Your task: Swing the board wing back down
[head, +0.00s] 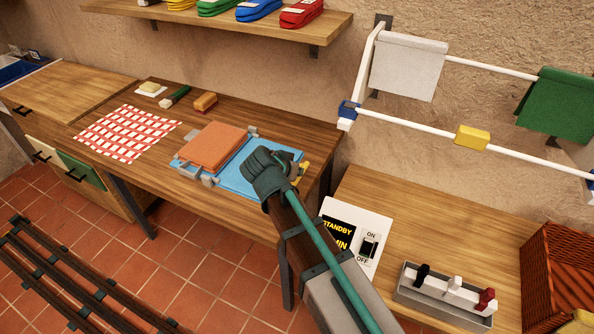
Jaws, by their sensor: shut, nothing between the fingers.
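A hinged board lies on the wooden table in the head view. It has a blue panel (234,176) and an orange panel (213,147) on its left part, with grey brackets (208,180) at the edges. The orange panel looks about flat; I cannot tell exactly how it is joined to the blue one. My gripper (262,168) is shut and empty over the right part of the blue panel and hides some of it. I cannot tell whether it touches the panel. A small yellow part (304,170) shows just right of my gripper.
A red checked cloth (128,134), a green-handled brush (175,97) and an orange-brown block (205,102) lie left of the board. A white drying rail (455,135) hangs at the right. A standby switch box (368,240) and a grey switch tray (440,300) stand on the right-hand table.

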